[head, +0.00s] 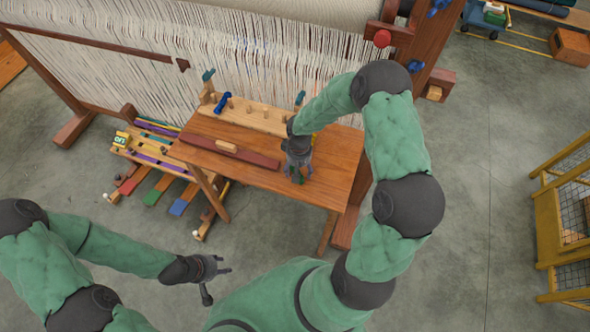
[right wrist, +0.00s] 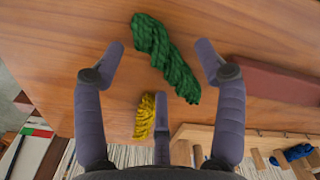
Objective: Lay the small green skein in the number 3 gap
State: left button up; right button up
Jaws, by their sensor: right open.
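The small green skein (right wrist: 165,57) lies slantwise on the wooden table, between the spread fingers of my right gripper (right wrist: 158,72). In the head view a bit of green (head: 300,180) shows under that gripper (head: 298,172), which points down at the table and hides most of the skein. The right gripper is open. The pegged rack (head: 262,123) stands along the table's loom side, with a blue skein (head: 222,102) among its pegs. I cannot read gap numbers. My left gripper (head: 217,281) is open and empty, over the floor in front of the table.
A yellow skein (right wrist: 145,117) lies close to the green one, beside a gripper finger. A dark red bar (head: 215,149) lies on the table (head: 325,180) left of the right gripper. The loom (head: 150,50) rises behind the rack. Coloured pedals (head: 145,198) stand at the left.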

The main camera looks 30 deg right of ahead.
jog(key=shift+f, duration=0.3)
jog(key=c, duration=1.1)
jog(key=shift+r, duration=0.15)
